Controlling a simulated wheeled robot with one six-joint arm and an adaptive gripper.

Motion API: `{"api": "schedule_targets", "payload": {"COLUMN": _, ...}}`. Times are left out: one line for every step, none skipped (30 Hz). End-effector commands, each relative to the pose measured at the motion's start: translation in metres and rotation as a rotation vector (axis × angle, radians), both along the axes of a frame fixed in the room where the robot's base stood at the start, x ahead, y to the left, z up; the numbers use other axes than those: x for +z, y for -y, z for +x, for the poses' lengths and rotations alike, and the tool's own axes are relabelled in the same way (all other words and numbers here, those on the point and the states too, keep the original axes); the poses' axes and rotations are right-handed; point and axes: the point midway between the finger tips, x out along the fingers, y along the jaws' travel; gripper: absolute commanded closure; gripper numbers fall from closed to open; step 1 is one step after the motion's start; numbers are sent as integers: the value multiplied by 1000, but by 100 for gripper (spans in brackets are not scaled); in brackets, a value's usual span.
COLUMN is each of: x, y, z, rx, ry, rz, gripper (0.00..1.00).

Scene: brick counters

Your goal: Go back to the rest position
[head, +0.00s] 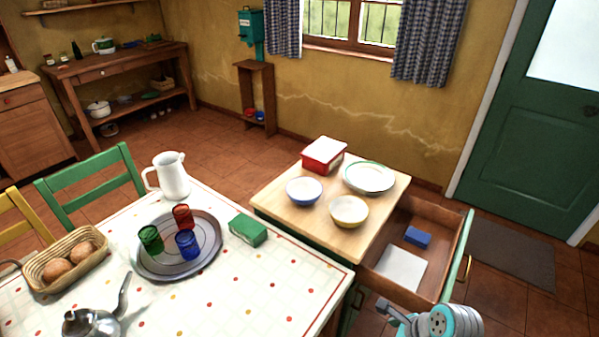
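Part of my arm shows at the bottom right edge, in front of the open drawer (447,262). My gripper (383,306) seems to be the dark piece at the left of that arm part, low beside the small cabinet. Its fingers are not clear, so I cannot tell whether it is open or shut. I see nothing held in it. The drawer is pulled out to the right; a blue box-like item (418,237) and a white flat item (401,268) lie inside.
The wooden cabinet top (280,205) holds a red box (323,155), two bowls and plates (369,177). The dining table (230,290) at left carries a tray, cups, pitcher, kettle, basket and green box.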

Motion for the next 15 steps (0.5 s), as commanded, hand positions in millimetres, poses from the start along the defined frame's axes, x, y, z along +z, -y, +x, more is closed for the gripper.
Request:
{"api": "schedule_targets", "payload": {"x": -4, "y": -2, "z": -3, "rx": 13, "ry": 12, "rz": -6, "gripper": 14}}
{"api": "schedule_targets", "payload": {"x": -6, "y": -3, "z": -5, "rx": 20, "ry": 21, "rz": -11, "gripper": 14}}
{"api": "schedule_targets", "payload": {"x": -10, "y": -4, "z": -7, "rx": 33, "ry": 34, "rz": -18, "gripper": 14}}
{"api": "schedule_targets", "payload": {"x": -12, "y": -5, "z": -9, "rx": 41, "ry": 46, "rz": -24, "gripper": 14}}
{"api": "schedule_targets", "payload": {"x": -14, "y": -6, "z": -11, "rx": 53, "ry": 56, "rz": -30, "gripper": 14}}
{"api": "schedule_targets", "payload": {"x": -18, "y": -7, "z": -13, "rx": 67, "ry": 74, "rz": -40, "gripper": 14}}
{"api": "schedule_targets", "payload": {"x": -21, "y": -8, "z": -15, "rx": 78, "ry": 87, "rz": -47, "gripper": 14}}
{"api": "schedule_targets", "payload": {"x": -24, "y": -9, "z": -18, "rx": 92, "ry": 100, "rz": -57, "gripper": 14}}
{"api": "schedule_targets", "payload": {"x": -27, "y": -11, "z": -21, "rx": 108, "ry": 121, "rz": -71, "gripper": 14}}
{"api": "schedule_targets", "payload": {"x": -30, "y": -12, "z": -24, "rx": 122, "ry": 136, "rz": -80, "gripper": 14}}
{"api": "schedule_targets", "payload": {"x": -33, "y": -13, "z": -28, "rx": 138, "ry": 153, "rz": -93, "gripper": 14}}
{"api": "schedule_targets", "payload": {"x": -38, "y": -15, "z": -33, "rx": 161, "ry": 177, "rz": -110, "gripper": 14}}
{"api": "schedule_targets", "payload": {"x": -42, "y": -16, "z": -37, "rx": 181, "ry": 197, "rz": -126, "gripper": 14}}
{"api": "schedule_targets", "payload": {"x": -45, "y": -18, "z": -41, "rx": 202, "ry": 219, "rz": -144, "gripper": 14}}
{"api": "schedule_targets", "payload": {"x": -49, "y": -19, "z": -48, "rx": 234, "ry": 251, "rz": -172, "gripper": 14}}
